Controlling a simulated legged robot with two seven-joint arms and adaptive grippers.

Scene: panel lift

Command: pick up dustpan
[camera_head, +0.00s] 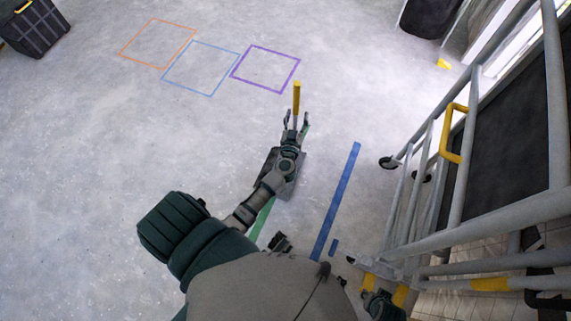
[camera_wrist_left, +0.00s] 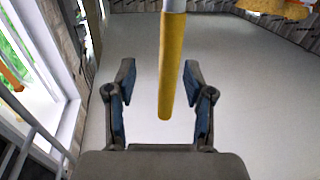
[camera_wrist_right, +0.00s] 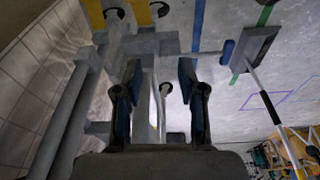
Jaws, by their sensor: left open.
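The dustpan has a dark grey pan (camera_head: 290,187) on the floor and an upright pole with a yellow grip (camera_head: 297,95). My left gripper (camera_head: 296,120) is open at the pole, its arm partly covering the pan. In the left wrist view the yellow grip (camera_wrist_left: 172,75) stands between the spread fingers, with a visible gap on each side. The right wrist view also shows the pan (camera_wrist_right: 255,46) and its pale pole. My right gripper (camera_wrist_right: 160,75) has its fingers apart, with grey metal bars of the cart between and beyond them.
A grey metal-railed cart (camera_head: 530,211) with yellow parts stands close on the right. Blue tape (camera_head: 336,200) and green tape mark the floor. Orange, blue and purple squares (camera_head: 266,69) lie ahead. A dark crate (camera_head: 36,27) is at far left. The left floor is clear.

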